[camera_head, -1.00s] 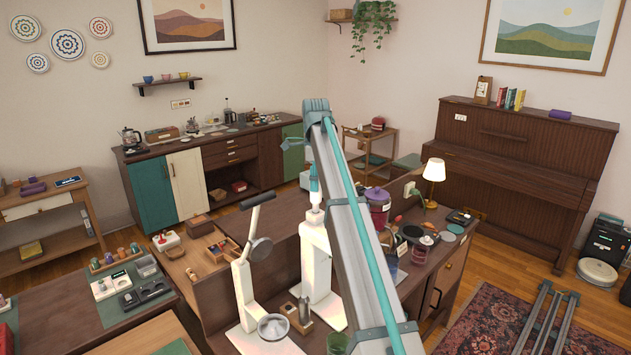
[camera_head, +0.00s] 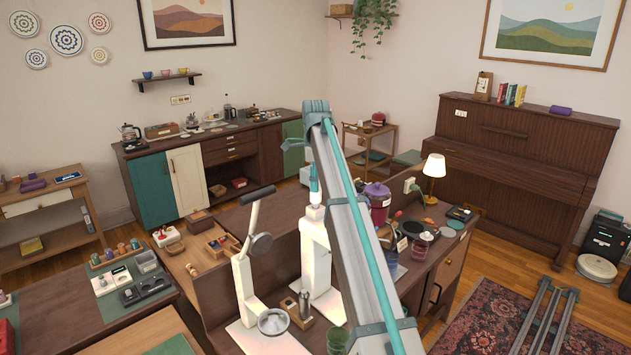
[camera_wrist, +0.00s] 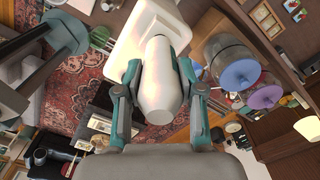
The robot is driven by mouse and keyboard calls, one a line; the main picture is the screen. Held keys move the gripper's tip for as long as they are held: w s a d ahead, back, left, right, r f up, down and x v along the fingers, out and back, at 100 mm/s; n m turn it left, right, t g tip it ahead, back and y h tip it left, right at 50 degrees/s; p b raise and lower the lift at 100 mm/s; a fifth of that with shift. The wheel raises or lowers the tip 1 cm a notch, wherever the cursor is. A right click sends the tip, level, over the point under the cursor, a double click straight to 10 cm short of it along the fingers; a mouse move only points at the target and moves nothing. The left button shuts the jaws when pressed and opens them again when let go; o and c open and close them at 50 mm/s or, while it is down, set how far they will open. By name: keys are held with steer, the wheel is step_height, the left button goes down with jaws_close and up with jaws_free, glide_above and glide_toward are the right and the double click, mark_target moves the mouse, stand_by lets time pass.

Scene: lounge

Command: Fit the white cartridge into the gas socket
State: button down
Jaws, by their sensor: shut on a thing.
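The white cartridge (camera_wrist: 158,80) fills the middle of the wrist view. My gripper (camera_wrist: 158,75) is shut on it, with one teal and grey finger on each side. A white machine (camera_wrist: 145,30) lies just beyond the cartridge's far end. In the head view, the upright white machine (camera_head: 316,260) stands on the counter, partly behind my arm. The teal part of my gripper (camera_head: 314,180) shows above it, with a bit of the white cartridge (camera_head: 315,213) just over the machine's top. The gas socket cannot be made out, so I cannot tell whether the cartridge touches it.
A white lever press (camera_head: 245,280) stands close left of the machine. A small metal cup on a wooden block (camera_head: 301,312) is between them. A lamp (camera_head: 434,170) stands farther right.

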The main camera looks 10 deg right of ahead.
steer(key=shift+f, duration=0.55)
steer(key=c, duration=0.6)
jaws_free()
steer(key=shift+c, duration=0.2)
steer(key=shift+r, duration=3.05)
